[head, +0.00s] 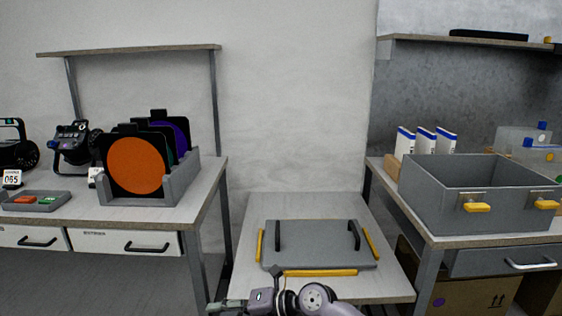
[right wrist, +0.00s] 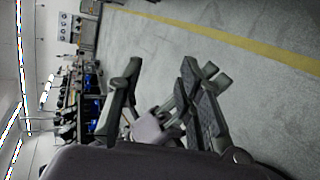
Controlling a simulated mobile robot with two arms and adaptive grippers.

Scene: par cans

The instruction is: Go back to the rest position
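My right gripper (head: 222,306) shows at the bottom edge of the head view, its arm coming in from the lower right and the gripper pointing left. It is in front of the small middle table's near edge. The right wrist view shows the same gripper (right wrist: 163,95) with its two dark fingers spread and nothing between them. My left gripper is in neither view.
The middle table (head: 388,284) bears a grey lid (head: 318,243) with black handles. The left bench holds a rack (head: 178,185) of colour filters and a small tray (head: 37,201). A large grey bin (head: 435,205) stands on the right bench. The wrist view shows open floor (right wrist: 235,65).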

